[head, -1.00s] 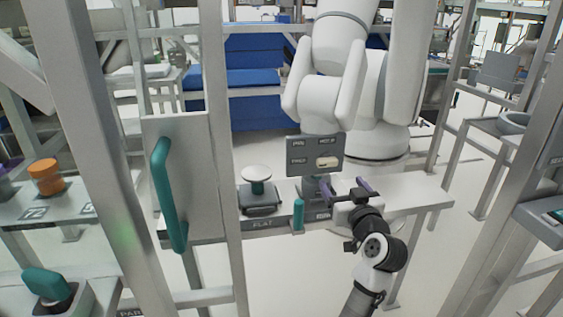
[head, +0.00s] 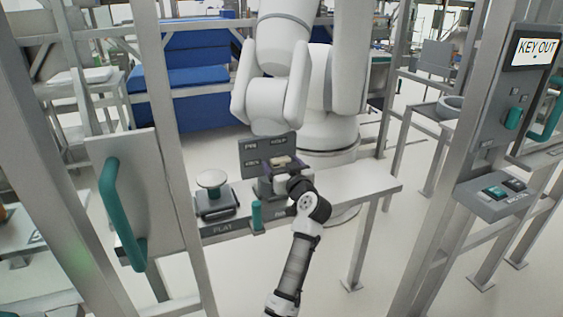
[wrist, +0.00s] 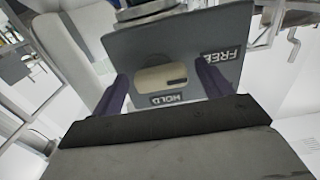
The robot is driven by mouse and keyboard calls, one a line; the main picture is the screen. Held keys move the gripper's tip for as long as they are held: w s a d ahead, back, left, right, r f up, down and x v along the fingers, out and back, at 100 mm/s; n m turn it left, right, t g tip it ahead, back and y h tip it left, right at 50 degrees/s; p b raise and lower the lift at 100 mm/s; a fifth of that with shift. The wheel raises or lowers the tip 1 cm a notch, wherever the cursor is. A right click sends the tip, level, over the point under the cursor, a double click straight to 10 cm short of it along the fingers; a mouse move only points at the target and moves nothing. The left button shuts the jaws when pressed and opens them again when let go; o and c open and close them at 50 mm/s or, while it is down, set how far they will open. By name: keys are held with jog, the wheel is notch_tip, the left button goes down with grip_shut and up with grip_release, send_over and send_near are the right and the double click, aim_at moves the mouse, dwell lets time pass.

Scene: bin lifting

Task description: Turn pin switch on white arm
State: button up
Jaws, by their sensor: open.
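The pin switch is a beige knob (head: 281,160) on a grey upright panel (head: 252,158) in front of the white arm (head: 318,100). In the wrist view the knob (wrist: 162,78) lies just above the HOLD label, with FREE to its right on the panel (wrist: 140,45). My gripper (head: 280,167) is in front of the panel; its purple fingers are open, one on each side of the knob in the wrist view (wrist: 165,80). I cannot tell whether they touch it. The black gripper body hides the panel's lower part.
A bench (head: 350,187) carries a round-topped device (head: 213,185) and a teal peg (head: 256,214) left of my gripper. A post and a teal-handled door (head: 128,190) stand at left. A control box reading KEY OUT (head: 535,52) is at right.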

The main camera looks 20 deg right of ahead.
jog(key=shift+w, duration=0.3)
jog(key=c, duration=1)
